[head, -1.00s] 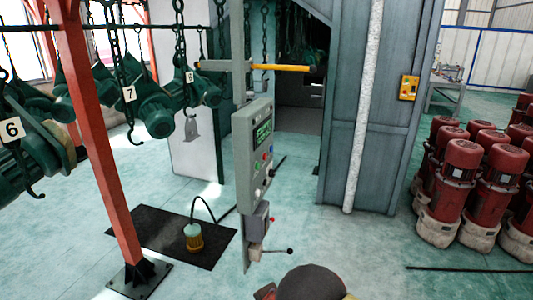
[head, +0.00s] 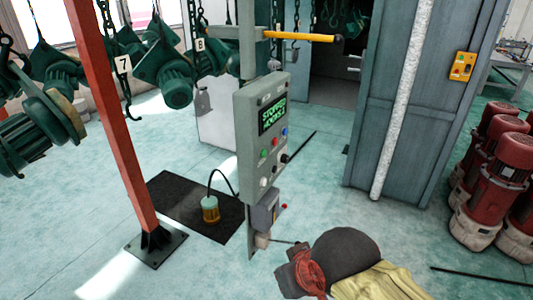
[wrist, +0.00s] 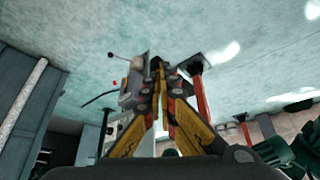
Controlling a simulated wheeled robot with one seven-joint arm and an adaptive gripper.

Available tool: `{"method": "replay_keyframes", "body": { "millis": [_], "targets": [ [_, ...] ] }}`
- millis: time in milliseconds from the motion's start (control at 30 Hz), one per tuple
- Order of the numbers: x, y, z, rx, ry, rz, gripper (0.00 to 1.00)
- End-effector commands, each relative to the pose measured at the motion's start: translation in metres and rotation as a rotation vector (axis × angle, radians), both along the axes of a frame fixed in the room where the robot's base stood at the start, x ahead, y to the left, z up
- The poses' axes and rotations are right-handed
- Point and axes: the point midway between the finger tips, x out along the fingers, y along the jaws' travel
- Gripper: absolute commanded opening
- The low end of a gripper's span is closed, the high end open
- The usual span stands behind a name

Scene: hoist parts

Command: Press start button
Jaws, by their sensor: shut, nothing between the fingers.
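A grey control panel (head: 262,130) stands upright on a post in the middle of the head view. Its lit display (head: 272,116) shows green text that seems to read "STOPPED" on top. Below it are a green button (head: 263,153), a red button (head: 275,141) and a blue button (head: 285,131); their labels are too small to read. My gripper (wrist: 160,65) is shut and empty in the wrist view, its yellow fingers together, covering part of the post's grey box (wrist: 133,88). The panel face is not clear there. My arm shows low in the head view, apart from the panel.
A yellow-tipped bar (head: 300,36) juts out above the panel. A red post (head: 112,130) and hanging green hoists (head: 175,85) stand left. A pendant (head: 210,208) is over a black mat (head: 170,190). Red motors (head: 500,180) stand right. Floor before the panel is open.

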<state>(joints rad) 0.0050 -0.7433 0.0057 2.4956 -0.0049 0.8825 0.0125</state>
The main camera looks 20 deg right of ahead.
Motion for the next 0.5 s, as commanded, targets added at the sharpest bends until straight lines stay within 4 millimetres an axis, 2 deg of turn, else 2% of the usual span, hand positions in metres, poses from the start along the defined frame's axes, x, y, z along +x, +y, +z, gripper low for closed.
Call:
{"method": "replay_keyframes", "body": {
  "millis": [67,167,300,500],
  "targets": [
    [0.016,-0.007,0.007,0.003,-0.02,-0.041,0.0],
    [0.052,-0.026,0.018,0.009,-0.074,-0.131,0.0],
    [0.124,-0.066,0.037,0.04,-0.203,-0.299,0.0],
    [0.225,-0.134,0.051,0.154,-0.426,-0.508,0.0]
  ]
}}
